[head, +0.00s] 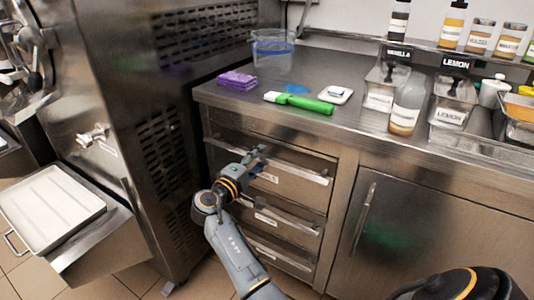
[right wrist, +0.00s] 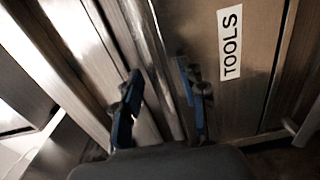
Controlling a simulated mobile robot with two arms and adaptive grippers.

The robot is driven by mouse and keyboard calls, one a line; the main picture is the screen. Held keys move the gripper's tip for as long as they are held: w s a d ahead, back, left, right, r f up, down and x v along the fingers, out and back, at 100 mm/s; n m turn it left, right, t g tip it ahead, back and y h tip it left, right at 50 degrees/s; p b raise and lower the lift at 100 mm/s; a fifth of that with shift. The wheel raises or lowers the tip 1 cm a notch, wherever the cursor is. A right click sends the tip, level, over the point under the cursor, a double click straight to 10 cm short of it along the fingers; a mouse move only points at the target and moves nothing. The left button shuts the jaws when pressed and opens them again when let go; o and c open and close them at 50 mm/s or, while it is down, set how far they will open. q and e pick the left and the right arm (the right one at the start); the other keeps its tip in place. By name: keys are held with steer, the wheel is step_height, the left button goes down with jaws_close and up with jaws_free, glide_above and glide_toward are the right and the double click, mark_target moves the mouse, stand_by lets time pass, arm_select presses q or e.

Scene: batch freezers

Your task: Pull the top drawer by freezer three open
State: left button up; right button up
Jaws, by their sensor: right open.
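The top drawer (head: 292,185) is the uppermost of three in the steel counter beside the freezer and looks shut. Its long bar handle (head: 310,175) runs across its front. My right gripper (head: 256,160) is at this handle, left of its middle. In the right wrist view the handle (right wrist: 163,65) passes between the two blue-padded fingers of the open gripper (right wrist: 160,103). Whether either finger touches the bar I cannot tell. A label reading TOOLS (right wrist: 230,45) is on the drawer front. My left gripper is not in view.
A freezer body (head: 150,110) with vents stands close on the left, with a white tray (head: 52,208) in front. Two lower drawers with handles sit below. The counter holds a purple cloth (head: 238,80), a green-handled tool (head: 300,103), a clear tub (head: 272,52) and bottles.

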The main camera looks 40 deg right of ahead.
steer(key=shift+d, duration=0.1)
steer(key=shift+r, duration=0.1)
jaws_close()
stand_by(0.3)
